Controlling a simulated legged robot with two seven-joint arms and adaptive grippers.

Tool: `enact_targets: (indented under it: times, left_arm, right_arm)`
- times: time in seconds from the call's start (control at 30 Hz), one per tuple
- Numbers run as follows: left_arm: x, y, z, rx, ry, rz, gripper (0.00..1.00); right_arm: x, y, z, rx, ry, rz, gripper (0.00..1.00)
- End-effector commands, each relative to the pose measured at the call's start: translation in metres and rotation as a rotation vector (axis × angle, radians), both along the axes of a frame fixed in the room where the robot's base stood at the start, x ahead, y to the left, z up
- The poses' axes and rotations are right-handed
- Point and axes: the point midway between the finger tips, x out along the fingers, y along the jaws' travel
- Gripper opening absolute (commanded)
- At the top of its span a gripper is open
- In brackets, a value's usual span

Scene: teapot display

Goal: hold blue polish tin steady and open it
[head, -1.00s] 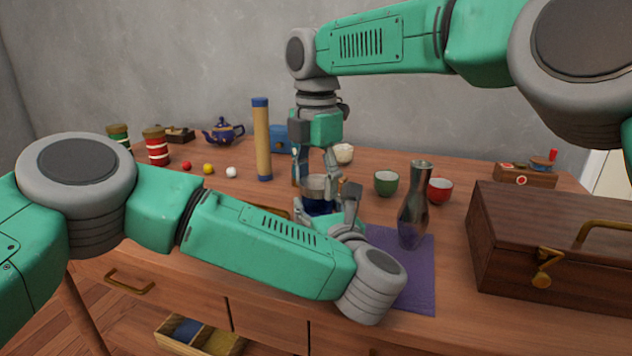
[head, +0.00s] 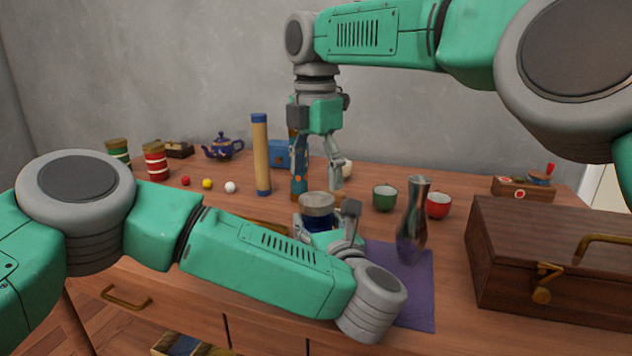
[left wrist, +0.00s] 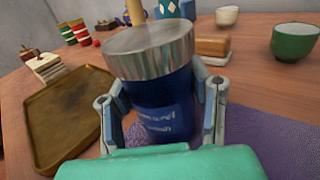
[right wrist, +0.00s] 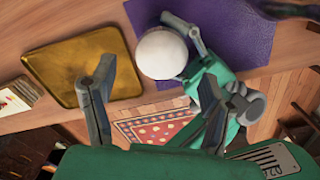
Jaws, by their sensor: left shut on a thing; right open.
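The blue polish tin (left wrist: 160,105) stands upright with a silver lid on top, and the left wrist view shows its blue body with pale lettering. My left gripper (head: 325,225) is shut around the tin's body. In the head view the silver lid (head: 317,204) shows above the left gripper. My right gripper (head: 317,180) is open and empty, pointing down above and behind the tin, apart from the lid. In the right wrist view the lid (right wrist: 161,54) shows as a round pale disc beyond the open fingers.
A purple mat (head: 405,300) with a metal vase (head: 412,225) is right of the tin. A brass tray (left wrist: 65,115) lies to its left. Green (head: 385,197) and red (head: 438,204) cups stand behind. A wooden case (head: 550,260) fills the right side.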

Motion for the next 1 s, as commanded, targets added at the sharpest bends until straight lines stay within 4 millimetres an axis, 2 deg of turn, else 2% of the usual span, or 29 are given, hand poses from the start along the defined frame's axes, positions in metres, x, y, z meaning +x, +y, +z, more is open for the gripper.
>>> enact_targets:
  times: [0.17, 0.27, 0.5, 0.7, 0.83, 1.0]
  left_arm:
    - [0.001, 0.001, -0.001, 0.002, 0.002, 0.003, 0.0]
    - [0.001, 0.001, -0.001, 0.002, 0.002, 0.003, 0.0]
    - [0.001, 0.001, -0.001, 0.002, 0.002, 0.003, 0.0]
    - [0.001, 0.001, -0.001, 0.002, 0.002, 0.003, 0.0]
    - [0.001, 0.001, -0.001, 0.002, 0.002, 0.003, 0.0]
    - [0.001, 0.001, -0.001, 0.002, 0.002, 0.003, 0.0]
  right_arm:
    - [0.0, 0.0, 0.003, -0.001, 0.001, -0.14, 0.7]
    - [0.001, 0.0, 0.007, 0.0, 0.001, -0.322, 0.7]
    - [0.001, -0.001, 0.019, -0.003, 0.0, -0.877, 0.7]
    - [0.001, -0.001, 0.027, -0.003, 0.001, -1.243, 0.7]
    - [0.001, -0.001, 0.031, -0.003, 0.001, -1.38, 0.7]
    - [0.001, -0.001, 0.028, -0.005, 0.002, -1.449, 0.7]
